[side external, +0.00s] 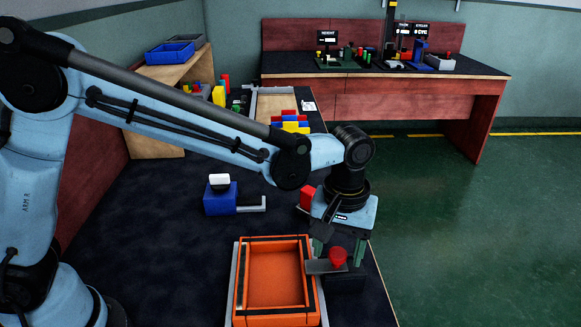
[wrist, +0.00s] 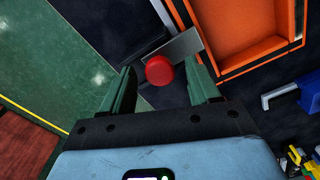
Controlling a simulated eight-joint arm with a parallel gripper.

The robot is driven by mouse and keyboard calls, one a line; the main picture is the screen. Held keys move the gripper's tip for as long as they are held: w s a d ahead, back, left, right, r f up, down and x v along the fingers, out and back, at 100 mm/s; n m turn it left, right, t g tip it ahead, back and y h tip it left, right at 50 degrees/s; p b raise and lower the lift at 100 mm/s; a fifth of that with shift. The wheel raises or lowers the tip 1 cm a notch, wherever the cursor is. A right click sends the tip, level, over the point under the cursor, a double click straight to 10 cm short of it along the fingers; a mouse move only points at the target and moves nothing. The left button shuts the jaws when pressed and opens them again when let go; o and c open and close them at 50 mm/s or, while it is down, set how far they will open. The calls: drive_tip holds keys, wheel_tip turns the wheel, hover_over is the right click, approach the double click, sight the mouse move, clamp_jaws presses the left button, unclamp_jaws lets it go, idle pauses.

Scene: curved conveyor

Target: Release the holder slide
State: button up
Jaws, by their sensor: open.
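The holder slide is a flat grey plate (side external: 318,267) with a red knob (side external: 338,257), on a dark block (side external: 346,284) at the right of the orange tray (side external: 314,285). The plate's left end reaches over the tray's right rim. My gripper (side external: 338,248) points down over the knob, fingers open. In the wrist view, the red knob (wrist: 159,70) lies between the two green fingertips (wrist: 160,74), with a visible gap on both sides. The grey plate (wrist: 183,46) runs from the knob toward the orange tray (wrist: 215,48).
A blue block (side external: 220,203) with a white top and a grey arm stands behind the tray. A red part (side external: 307,197) is close behind my gripper. Coloured blocks (side external: 290,123) lie farther back. The table's right edge is near; its left middle is clear.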

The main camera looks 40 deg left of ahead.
drive_tip(key=shift+c, duration=0.2)
clamp_jaws()
drive_tip(key=shift+w+d, duration=1.25)
drive_tip(key=shift+o, duration=0.2)
unclamp_jaws()
drive_tip(key=shift+r, duration=0.1)
wheel_tip(320, 180, up, 12)
